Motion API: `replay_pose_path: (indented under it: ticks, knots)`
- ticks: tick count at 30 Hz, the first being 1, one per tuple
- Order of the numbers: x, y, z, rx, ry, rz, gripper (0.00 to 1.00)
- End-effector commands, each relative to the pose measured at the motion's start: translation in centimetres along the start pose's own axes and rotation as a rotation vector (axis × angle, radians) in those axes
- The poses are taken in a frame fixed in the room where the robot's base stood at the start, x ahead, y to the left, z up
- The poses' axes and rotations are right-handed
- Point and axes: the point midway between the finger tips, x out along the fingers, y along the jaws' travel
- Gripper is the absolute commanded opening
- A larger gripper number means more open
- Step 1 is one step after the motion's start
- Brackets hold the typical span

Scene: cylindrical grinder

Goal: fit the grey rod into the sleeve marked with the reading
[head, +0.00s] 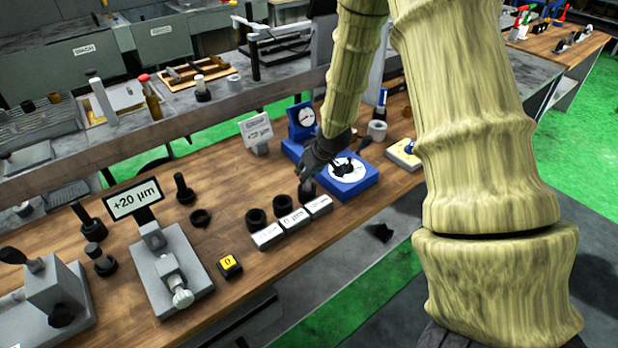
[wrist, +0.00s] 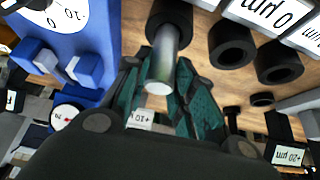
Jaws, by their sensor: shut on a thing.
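The grey rod (wrist: 163,62) is between the teal fingers of my gripper (wrist: 172,85), which is shut on it. In the wrist view its far end meets the mouth of a black sleeve (wrist: 167,14); I cannot tell how deep it sits. In the head view my gripper (head: 318,165) is over that right-hand sleeve (head: 306,191), beside the blue gauge base. The middle sleeve (head: 283,205) stands by a label reading 0 µm (head: 293,219). The left sleeve (head: 256,219) has a label (head: 268,235) too small to read. A display (head: 134,199) reads +20 µm.
A blue dial gauge (head: 302,120) and its base (head: 348,186) stand close to my gripper. A white sign (head: 257,131) stands behind.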

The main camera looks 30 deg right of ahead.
Motion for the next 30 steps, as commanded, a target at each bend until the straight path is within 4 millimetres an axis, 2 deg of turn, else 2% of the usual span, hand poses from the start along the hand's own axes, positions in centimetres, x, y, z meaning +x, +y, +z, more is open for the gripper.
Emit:
replay_pose_path:
  ticks: [1, 3, 11, 12, 15, 25, 30]
  knots:
    - [0.78, -0.01, 0.25, -0.001, 0.005, 0.0, 0.0]
    - [1.06, 0.03, 0.4, 0.0, 0.005, 0.0, 0.0]
    - [0.99, 0.07, 0.35, 0.001, 0.006, 0.0, 0.0]
    - [1.03, 0.07, 0.43, 0.001, 0.005, 0.0, 0.29]
    - [1.03, 0.07, 0.46, 0.001, 0.004, 0.0, 0.47]
    - [0.98, 0.06, 0.51, 0.001, 0.003, 0.0, 0.47]
    - [0.28, 0.05, 0.5, 0.002, 0.003, 0.0, 0.47]
